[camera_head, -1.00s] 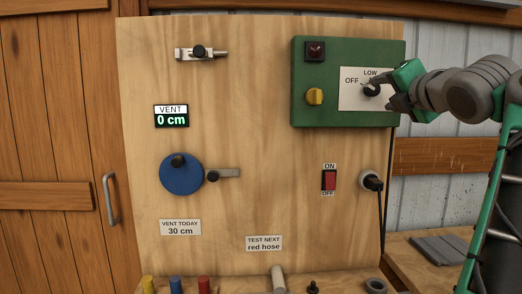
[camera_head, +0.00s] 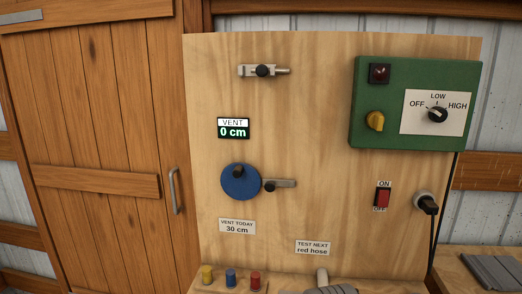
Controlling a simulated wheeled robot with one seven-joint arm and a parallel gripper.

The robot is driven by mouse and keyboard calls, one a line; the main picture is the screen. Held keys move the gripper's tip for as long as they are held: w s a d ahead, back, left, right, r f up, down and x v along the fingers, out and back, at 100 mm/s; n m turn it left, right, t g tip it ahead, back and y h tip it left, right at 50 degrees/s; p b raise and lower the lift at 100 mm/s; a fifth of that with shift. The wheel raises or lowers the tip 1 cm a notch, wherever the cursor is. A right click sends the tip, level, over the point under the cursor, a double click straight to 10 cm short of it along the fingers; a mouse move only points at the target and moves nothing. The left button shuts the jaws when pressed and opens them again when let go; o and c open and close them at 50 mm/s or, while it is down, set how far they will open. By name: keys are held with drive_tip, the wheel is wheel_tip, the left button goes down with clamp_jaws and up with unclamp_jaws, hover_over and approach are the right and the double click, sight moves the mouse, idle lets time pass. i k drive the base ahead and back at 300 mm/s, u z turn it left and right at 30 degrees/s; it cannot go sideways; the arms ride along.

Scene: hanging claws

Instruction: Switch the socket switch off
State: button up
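The red rocker switch (camera_head: 383,198) sits on the lower right of the wooden board, between an ON label (camera_head: 384,184) above and an OFF label (camera_head: 379,210) below. Which way the rocker is tipped is too small to tell. A socket with a black plug (camera_head: 428,205) is to the right of the switch, with a black cable hanging from it. My gripper is out of view. Nothing covers the switch.
A green box (camera_head: 370,145) with a dark red lamp (camera_head: 380,73), yellow knob (camera_head: 375,121) and black dial (camera_head: 437,115) is above. A blue disc (camera_head: 240,181), latches and labels are to the left. Colored pegs (camera_head: 231,277) line the bottom. The space before the board is mostly clear.

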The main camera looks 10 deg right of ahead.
sight(383, 194)
drive_tip(key=k, duration=0.5)
drive_tip(key=u, duration=0.75)
drive_tip(key=i, duration=0.9)
drive_tip(key=z, duration=0.7)
